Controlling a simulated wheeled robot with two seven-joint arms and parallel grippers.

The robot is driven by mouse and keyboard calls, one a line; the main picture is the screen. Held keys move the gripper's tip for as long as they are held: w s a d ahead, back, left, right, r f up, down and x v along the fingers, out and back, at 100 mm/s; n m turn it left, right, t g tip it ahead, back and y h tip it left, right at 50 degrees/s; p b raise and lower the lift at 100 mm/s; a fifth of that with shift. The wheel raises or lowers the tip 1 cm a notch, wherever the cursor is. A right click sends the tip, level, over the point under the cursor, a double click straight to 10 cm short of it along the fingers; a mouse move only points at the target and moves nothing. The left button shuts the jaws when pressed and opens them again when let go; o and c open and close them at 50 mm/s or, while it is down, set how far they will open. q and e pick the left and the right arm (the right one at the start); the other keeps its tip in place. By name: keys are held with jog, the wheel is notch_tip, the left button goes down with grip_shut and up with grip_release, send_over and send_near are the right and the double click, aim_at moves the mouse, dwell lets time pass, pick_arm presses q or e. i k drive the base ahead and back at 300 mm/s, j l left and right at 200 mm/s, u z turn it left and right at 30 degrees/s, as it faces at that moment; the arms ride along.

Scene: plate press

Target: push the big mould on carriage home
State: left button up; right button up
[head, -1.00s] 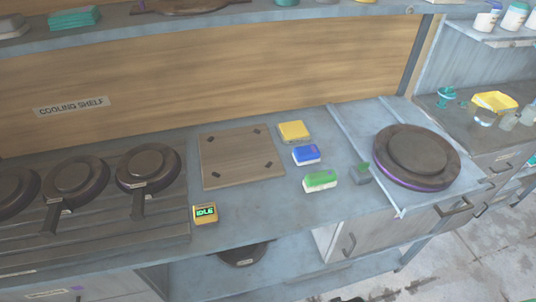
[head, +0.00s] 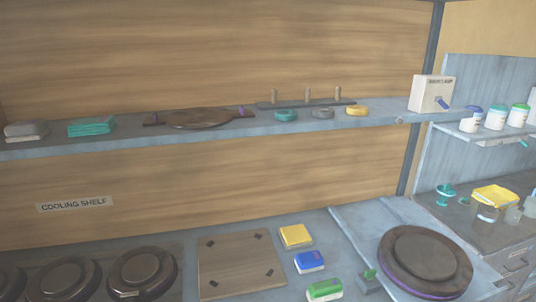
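The big mould (head: 426,258) is a dark round two-tier disc with a purple band at its lower rim. It lies flat at the right end of the bench in the head view, on a pale grey-blue surface bordered by a raised rail (head: 352,240) on its left. I cannot make out the carriage as a separate part under it. A small grey block with a green top (head: 370,277) is just left of the mould. Neither of my grippers is in view.
A wooden board (head: 240,265) and yellow (head: 296,236), blue (head: 309,261) and green (head: 324,290) blocks lie left of the rail. Dark round moulds (head: 142,272) stand at far left. The upper shelf (head: 200,136) holds a dark plate, rings and a white box (head: 432,94).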

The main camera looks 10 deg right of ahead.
aim_at(413, 263)
jog(key=z, duration=1.7)
